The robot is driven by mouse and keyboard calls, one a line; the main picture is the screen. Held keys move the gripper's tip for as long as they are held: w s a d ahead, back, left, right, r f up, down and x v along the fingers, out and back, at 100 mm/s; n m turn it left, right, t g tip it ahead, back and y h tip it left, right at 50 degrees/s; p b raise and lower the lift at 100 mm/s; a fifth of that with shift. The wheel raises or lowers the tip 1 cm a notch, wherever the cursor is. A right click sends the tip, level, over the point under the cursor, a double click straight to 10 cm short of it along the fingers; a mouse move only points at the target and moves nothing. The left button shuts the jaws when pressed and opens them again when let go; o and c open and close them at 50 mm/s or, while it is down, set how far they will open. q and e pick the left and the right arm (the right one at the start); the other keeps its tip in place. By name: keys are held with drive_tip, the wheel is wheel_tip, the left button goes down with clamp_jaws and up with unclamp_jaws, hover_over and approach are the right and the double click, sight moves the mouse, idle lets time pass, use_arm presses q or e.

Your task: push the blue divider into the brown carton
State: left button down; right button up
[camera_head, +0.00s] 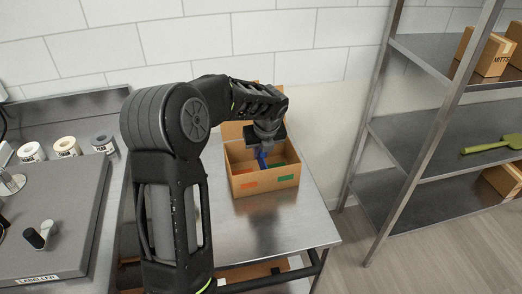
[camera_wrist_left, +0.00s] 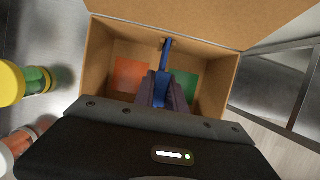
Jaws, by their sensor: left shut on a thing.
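The brown carton (camera_head: 262,184) stands open on the steel table, its back flap raised. It also shows in the left wrist view (camera_wrist_left: 215,99), with an orange patch (camera_wrist_left: 131,74) on the left of its floor and a green patch (camera_wrist_left: 187,86) on the right. The blue divider (camera_head: 262,160) is between these patches, and in the left wrist view (camera_wrist_left: 167,54) it runs toward the far wall. My left gripper (camera_wrist_left: 163,88) points down into the carton and is shut on the divider. The divider's lower edge is hidden, so I cannot tell how deep it sits. My right gripper is not in view.
A steel shelf rack (camera_head: 376,130) stands right of the table, with cartons and a green scoop (camera_head: 492,144) on it. A labeller (camera_head: 50,215) and several label rolls are at left. Jars (camera_wrist_left: 28,82) stand left of the carton. Bare table (camera_head: 285,225) lies in front.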

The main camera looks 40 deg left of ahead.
sight(263, 159)
use_arm(q)
drive_tip(key=shift+f+b, duration=0.45)
drive_tip(key=shift+f, duration=0.5)
drive_tip(key=c, duration=1.3)
unclamp_jaws()
drive_tip(key=shift+r, duration=0.2)
drive_tip(key=v, duration=0.7)
drive_tip(key=shift+s+d+r, duration=0.15)
drive_tip(key=shift+r, duration=0.15)
